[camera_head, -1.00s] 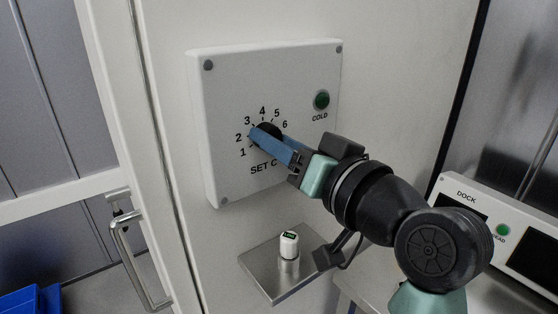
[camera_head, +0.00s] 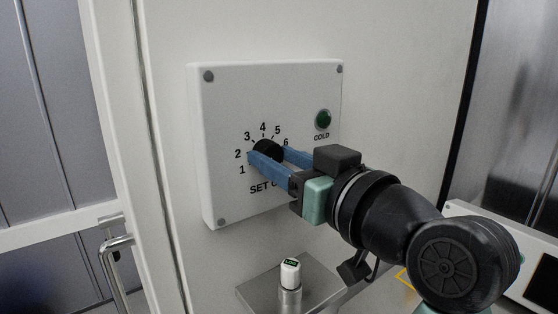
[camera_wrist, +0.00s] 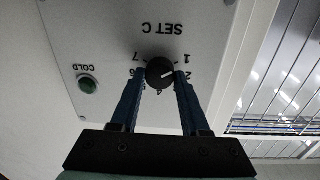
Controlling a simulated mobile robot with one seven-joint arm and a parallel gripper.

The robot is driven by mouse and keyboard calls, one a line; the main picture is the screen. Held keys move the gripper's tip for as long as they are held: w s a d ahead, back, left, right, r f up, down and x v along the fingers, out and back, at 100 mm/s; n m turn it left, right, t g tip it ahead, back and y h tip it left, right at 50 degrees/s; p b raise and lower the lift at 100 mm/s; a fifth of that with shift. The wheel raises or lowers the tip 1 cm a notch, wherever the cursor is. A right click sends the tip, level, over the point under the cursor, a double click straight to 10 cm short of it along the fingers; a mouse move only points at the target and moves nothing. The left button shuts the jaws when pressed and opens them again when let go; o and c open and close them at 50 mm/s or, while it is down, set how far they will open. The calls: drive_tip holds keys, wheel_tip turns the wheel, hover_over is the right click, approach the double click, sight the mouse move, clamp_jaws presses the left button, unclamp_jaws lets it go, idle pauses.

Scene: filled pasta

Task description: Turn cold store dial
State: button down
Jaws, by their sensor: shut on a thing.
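The cold store dial (camera_head: 267,149) is a round black knob on a white panel (camera_head: 222,105) marked SET C, with numbers around it. My gripper (camera_head: 270,156) has its two blue fingers on opposite sides of the dial, shut on it. In the wrist view, upside down, the dial (camera_wrist: 159,73) sits between the fingertips (camera_wrist: 160,77). Its white pointer line is turned toward the side of the 1 and 2; the exact mark is hard to tell. The fingers hide some of the numbers.
A green COLD lamp (camera_head: 323,119) is at the panel's right. A small white device with a green display (camera_head: 290,271) stands on a metal shelf (camera_head: 325,287) below. A door handle (camera_head: 115,262) is at the lower left. A white DOCK unit (camera_head: 480,225) is at the right.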

drive_tip(key=shift+c, duration=1.9)
unclamp_jaws()
drive_tip(key=b+v, duration=0.2)
drive_tip(key=v, duration=1.1)
